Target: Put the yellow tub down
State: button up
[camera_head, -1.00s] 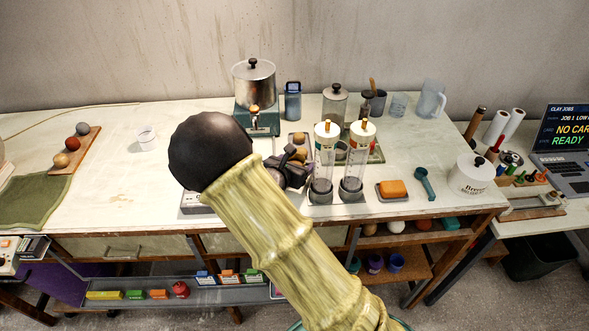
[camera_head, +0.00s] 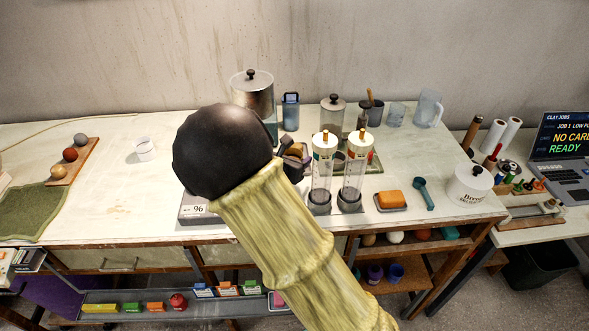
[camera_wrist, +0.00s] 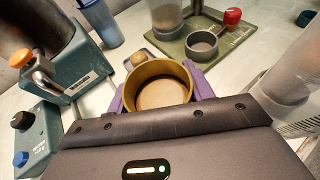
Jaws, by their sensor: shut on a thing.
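In the wrist view the yellow tub (camera_wrist: 161,69) is held upright between the purple fingers of my gripper (camera_wrist: 160,88). I look down into it; its floor looks tan, and I cannot tell if that is contents. A finger shows on each side of the tub. In the head view my own arm hides most of the gripper; only dark parts of it show behind the clear cylinders' left side. I cannot tell whether the tub's underside touches anything.
A teal dispenser (camera_wrist: 75,72) stands close on the left, a blue canister (camera_wrist: 98,22) behind it. A green tray (camera_wrist: 233,38) with a grey cup (camera_wrist: 202,46) lies beyond. Clear cylinders (camera_head: 321,178) stand close right. A scale (camera_head: 187,213) reading 96 is partly hidden. Free tabletop (camera_head: 115,205) lies left.

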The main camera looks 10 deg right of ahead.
jog(key=s+a+r+b, duration=0.1)
jog(key=s+a, duration=1.2)
jog(key=s, duration=0.1)
jog(key=shift+s, duration=0.4)
